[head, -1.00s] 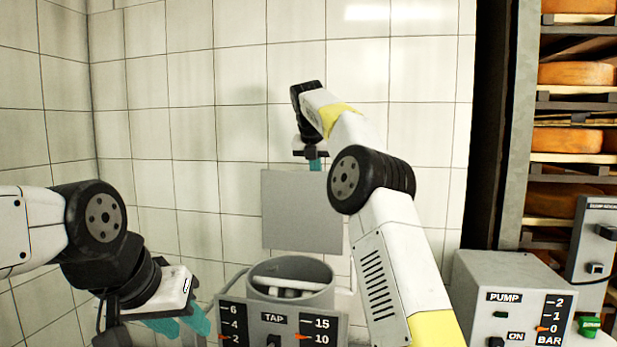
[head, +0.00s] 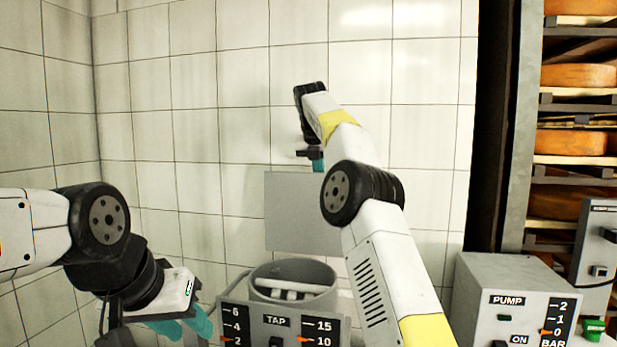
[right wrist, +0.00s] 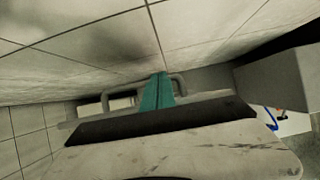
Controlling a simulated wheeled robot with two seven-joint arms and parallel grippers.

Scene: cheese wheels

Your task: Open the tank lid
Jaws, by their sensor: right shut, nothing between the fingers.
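The tank (head: 331,284) is a grey round vessel at the bottom middle of the head view. Its top is open and pale bars show inside. A flat grey square plate (head: 290,212), which looks like the lid, stands upright behind it against the tiled wall. My right gripper (head: 318,165) is at the plate's top edge, with its teal fingers pressed together and empty; whether they touch the plate I cannot tell. In the right wrist view the shut fingers (right wrist: 157,92) show in front of a grey tubular bar (right wrist: 107,101). My left gripper (head: 184,327) hangs low left of the tank, fingers apart.
A tap panel (head: 276,334) with gauge scales stands in front of the tank. A grey pump box (head: 500,280) is at the right. Shelves with orange cheese wheels (head: 577,142) stand behind it. Tiled walls close off the back and left.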

